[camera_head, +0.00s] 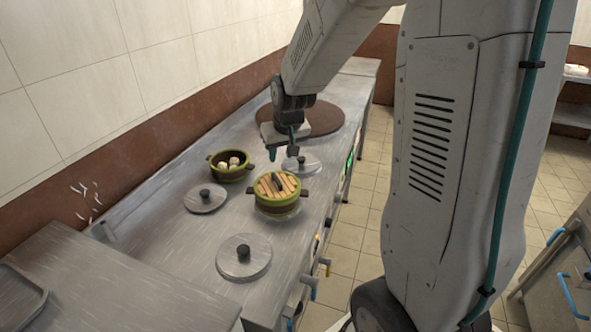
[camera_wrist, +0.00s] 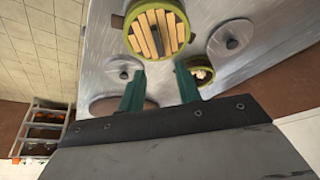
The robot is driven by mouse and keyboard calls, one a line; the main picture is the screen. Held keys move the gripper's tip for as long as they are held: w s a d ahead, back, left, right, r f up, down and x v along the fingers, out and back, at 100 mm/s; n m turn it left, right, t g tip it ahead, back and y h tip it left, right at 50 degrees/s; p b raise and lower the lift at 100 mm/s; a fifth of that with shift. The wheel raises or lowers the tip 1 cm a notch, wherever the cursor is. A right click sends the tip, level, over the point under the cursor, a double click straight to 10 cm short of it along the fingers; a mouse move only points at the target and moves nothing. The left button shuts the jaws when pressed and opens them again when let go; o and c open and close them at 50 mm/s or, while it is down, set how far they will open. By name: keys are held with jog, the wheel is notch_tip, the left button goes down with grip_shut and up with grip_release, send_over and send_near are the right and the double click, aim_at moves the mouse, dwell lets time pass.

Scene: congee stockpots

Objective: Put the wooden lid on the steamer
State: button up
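The wooden lid (camera_head: 268,184), round with light slats and a dark bar on top, sits on a green two-handled pot (camera_head: 278,207) in the head view. The slatted lid (camera_wrist: 152,36) also shows within a green rim in the wrist view. An open green steamer (camera_head: 228,175) with pale buns inside stands behind and left of it; in the wrist view this steamer (camera_wrist: 208,84) is partly hidden by a finger. My gripper (camera_head: 282,153) is above the counter, near both pots, its fingers apart. In the wrist view my gripper (camera_wrist: 160,72) has nothing between its fingers.
Metal lids with black knobs lie on the steel counter (camera_head: 150,215): one front (camera_head: 245,265), one left (camera_head: 204,204), one behind the slatted pot (camera_head: 311,165). A brown round plate (camera_head: 328,117) lies at the far end. A wall runs along the left; tiled floor lies right.

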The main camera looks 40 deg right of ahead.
jog(key=s+a+r+g, duration=0.1)
jog(key=s+a+r, duration=0.2)
jog(key=s, duration=0.7)
jog(key=s+a+r+n+g, duration=0.1)
jog(key=s+a+r, duration=0.3)
jog(key=s, duration=0.5)
jog(key=s+a+r+n+g, duration=0.1)
jog(key=s+a+r, duration=0.3)
jog(key=s, duration=0.6)
jog(key=shift+s+r+y, duration=0.35)
jog(key=shift+r+y, duration=0.05)
